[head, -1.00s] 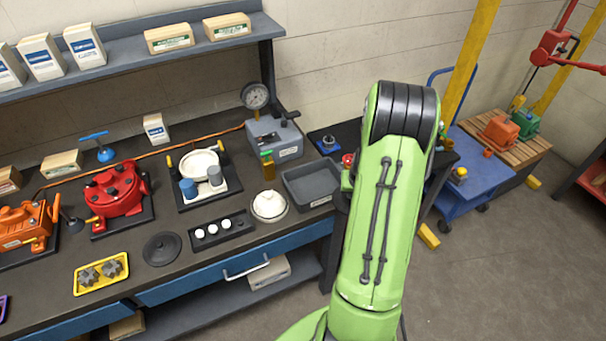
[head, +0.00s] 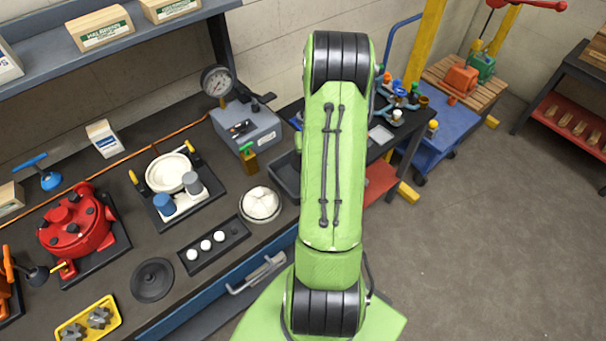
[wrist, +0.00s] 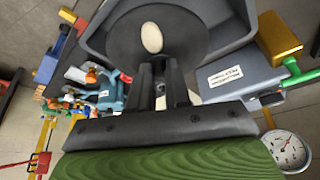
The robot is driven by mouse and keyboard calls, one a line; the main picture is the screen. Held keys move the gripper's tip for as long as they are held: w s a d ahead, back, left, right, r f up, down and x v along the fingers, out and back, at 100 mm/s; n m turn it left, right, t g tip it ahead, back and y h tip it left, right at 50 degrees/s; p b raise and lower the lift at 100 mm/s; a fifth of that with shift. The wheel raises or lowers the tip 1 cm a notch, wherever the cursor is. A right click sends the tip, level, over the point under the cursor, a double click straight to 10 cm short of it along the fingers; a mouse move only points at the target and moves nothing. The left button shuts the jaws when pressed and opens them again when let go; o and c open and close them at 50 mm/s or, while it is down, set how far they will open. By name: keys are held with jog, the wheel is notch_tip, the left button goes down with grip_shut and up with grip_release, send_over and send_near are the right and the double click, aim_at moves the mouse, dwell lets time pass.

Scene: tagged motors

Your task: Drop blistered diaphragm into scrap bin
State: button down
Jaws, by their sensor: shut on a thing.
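My gripper (wrist: 160,88) is shut on a round black diaphragm (wrist: 125,38) with a cream oval spot, seen in the wrist view. The diaphragm is in front of a grey open-topped tray (wrist: 232,22), which looks like the scrap bin, and covers much of its inside. I cannot tell its height above the tray. In the head view the tray (head: 284,177) stands at the bench's right part, partly hidden by my green arm. My gripper and the diaphragm are hidden there behind the arm.
A grey test box (head: 245,128) with a dial gauge (head: 216,81) and a brass valve (head: 248,160) stands close to the tray. A white domed part (head: 261,203) sits just left of it. A red pump (head: 75,230) and a black disc (head: 152,280) lie farther left.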

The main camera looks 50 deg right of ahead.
notch_tip(320, 180, down, 2)
jog(key=shift+d+f+b, duration=0.1)
jog(key=shift+b, duration=0.2)
jog(key=shift+s, duration=0.1)
jog(key=c, duration=1)
grip_release()
jog(key=v, duration=1.6)
